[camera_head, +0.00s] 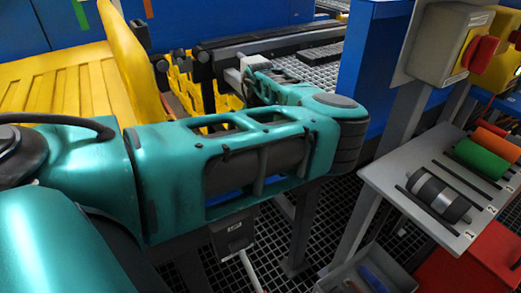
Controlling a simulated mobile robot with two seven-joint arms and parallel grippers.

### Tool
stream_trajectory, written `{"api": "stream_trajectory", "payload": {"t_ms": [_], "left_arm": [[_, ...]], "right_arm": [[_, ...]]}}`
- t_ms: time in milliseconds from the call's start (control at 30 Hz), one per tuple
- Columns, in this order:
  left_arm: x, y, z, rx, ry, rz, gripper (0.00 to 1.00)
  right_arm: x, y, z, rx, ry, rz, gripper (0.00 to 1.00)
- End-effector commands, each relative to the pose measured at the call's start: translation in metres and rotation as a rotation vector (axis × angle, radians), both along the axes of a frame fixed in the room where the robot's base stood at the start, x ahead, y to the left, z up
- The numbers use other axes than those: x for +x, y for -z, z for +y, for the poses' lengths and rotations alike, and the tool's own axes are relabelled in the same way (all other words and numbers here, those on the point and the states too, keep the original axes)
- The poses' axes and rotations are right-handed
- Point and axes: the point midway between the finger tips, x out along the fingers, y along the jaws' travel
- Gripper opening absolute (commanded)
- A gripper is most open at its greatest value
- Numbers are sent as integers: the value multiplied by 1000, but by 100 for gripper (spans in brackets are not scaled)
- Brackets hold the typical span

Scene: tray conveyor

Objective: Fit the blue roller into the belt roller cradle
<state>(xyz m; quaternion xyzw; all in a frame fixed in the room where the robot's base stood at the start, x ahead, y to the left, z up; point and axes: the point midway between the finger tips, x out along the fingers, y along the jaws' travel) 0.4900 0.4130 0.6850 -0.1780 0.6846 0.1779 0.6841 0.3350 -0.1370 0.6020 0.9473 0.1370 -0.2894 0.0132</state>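My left arm comes in from the left and crosses the middle of the head view. Its far end, with the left gripper (243,73), points away beside a dark conveyor rail; the fingers cannot be made out. I cannot tell whether it holds anything. I cannot make out the blue roller for certain. A dark rail with round black ends (203,58) lies just left of the gripper; I cannot tell whether it is the cradle. My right gripper is not in view.
A light grey shelf (400,198) at the right bears a grey-black roller (437,194), a green roller (487,157) and an orange roller (496,143). A control box with a red knob (480,54) stands above. A grey bin (345,279) and red box (480,265) sit below.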

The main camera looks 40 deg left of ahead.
Motion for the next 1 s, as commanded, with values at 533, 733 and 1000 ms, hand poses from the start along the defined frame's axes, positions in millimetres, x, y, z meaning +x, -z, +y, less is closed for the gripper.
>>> {"api": "stream_trajectory", "payload": {"t_ms": [533, 733, 1000], "left_arm": [[0, -1, 0, 0, -1, 0, 37], [0, -1, 0, 0, -1, 0, 18], [0, -2, 1, 2, -1, -1, 3]], "right_arm": [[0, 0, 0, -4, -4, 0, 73], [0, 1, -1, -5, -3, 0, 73], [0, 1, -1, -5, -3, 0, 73]]}}
